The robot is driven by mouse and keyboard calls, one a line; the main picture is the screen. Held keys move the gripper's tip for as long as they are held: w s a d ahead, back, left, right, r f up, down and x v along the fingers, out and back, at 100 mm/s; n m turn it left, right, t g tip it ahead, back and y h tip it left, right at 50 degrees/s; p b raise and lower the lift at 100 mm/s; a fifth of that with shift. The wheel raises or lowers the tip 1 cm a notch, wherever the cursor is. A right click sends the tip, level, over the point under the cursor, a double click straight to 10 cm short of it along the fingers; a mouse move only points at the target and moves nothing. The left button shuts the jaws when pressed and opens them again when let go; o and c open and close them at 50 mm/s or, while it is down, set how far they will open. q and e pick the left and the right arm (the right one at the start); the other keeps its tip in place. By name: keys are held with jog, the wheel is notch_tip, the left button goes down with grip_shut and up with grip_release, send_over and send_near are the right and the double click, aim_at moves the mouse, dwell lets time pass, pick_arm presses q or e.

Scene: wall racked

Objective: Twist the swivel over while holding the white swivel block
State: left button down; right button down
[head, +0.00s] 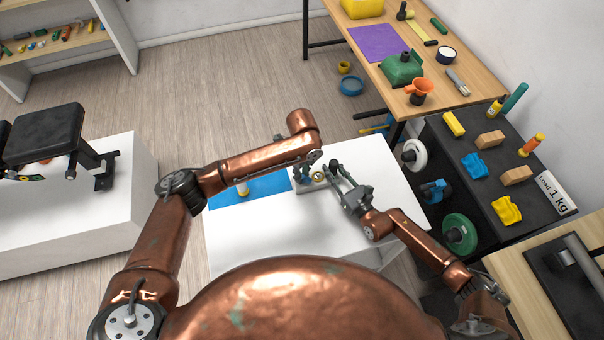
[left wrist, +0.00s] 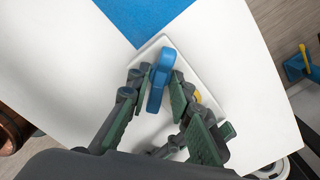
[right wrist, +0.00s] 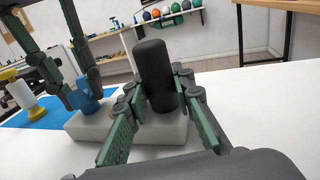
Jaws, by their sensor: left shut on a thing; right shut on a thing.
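The white swivel block (head: 310,187) sits on the white table, also seen in the left wrist view (left wrist: 206,76) and right wrist view (right wrist: 160,134). A blue swivel (left wrist: 161,78) stands on it. My left gripper (head: 303,175) is shut on the blue swivel, which also shows between its fingers in the right wrist view (right wrist: 85,97). A black upright post (right wrist: 154,75) rises from the block's other part. My right gripper (head: 338,174) is shut on this post, with a finger on either side. A brass-coloured round piece (head: 318,177) shows on the block between the grippers.
A blue mat (head: 268,187) lies left of the block, with a yellow-and-white bottle (head: 242,188) on it. The white table (head: 300,235) is clear in front. A black rack top (head: 490,165) with several coloured items stands to the right. A wooden bench (head: 390,60) stands behind.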

pick_arm(q)
jog(key=n, duration=0.4)
jog(key=shift+n, duration=0.3)
jog(key=n, duration=0.4)
jog(key=shift+n, duration=0.3)
jog(key=c, duration=2)
grip_release()
jog(key=shift+o, duration=0.2)
notch_tip(320, 180, up, 12)
pick_arm(e)
jog(key=c, duration=1.6)
grip_release()
